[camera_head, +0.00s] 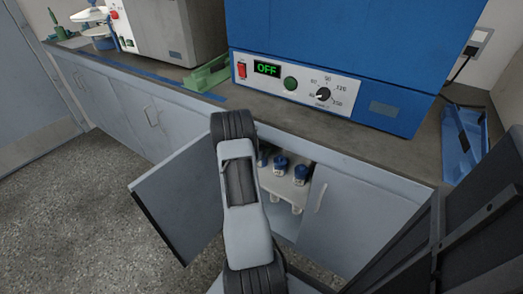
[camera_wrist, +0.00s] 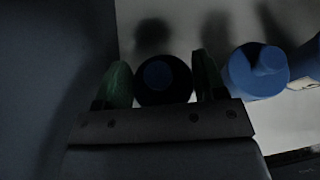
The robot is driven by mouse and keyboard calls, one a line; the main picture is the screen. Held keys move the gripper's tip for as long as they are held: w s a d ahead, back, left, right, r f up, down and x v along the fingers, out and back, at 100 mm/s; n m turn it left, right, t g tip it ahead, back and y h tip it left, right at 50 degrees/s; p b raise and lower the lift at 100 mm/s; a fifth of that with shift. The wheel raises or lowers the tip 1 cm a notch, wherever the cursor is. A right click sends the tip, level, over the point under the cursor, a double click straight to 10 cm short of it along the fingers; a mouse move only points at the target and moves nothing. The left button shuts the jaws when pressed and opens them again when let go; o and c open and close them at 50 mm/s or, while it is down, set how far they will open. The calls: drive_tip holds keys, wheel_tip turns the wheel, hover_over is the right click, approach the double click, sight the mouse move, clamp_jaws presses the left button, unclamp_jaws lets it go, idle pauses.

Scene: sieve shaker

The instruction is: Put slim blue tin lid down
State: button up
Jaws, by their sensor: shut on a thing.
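The view is dim, and what lies beneath the lid is hidden.
Blue-topped containers (camera_head: 301,172) stand on the cupboard's pale shelf (camera_head: 297,190). One blue container (camera_wrist: 257,70) is just right of my gripper. The open cupboard door (camera_head: 180,198) is left of my arm. A blue oven (camera_head: 350,50) reading OFF stands on the counter above.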

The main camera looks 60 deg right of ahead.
drive_tip(key=shift+f, duration=0.15)
drive_tip(key=shift+f+b, duration=0.5)
drive_tip(key=shift+b, duration=0.1)
drive_tip(key=o, duration=0.9)
drive_tip(key=shift+r, duration=0.15)
drive_tip(key=shift+r+p, duration=0.25)
drive_tip(key=shift+p, duration=0.1)
drive_tip(key=p+v, duration=0.3)
drive_tip(key=v, duration=0.9)
drive_tip(key=shift+r, duration=0.25)
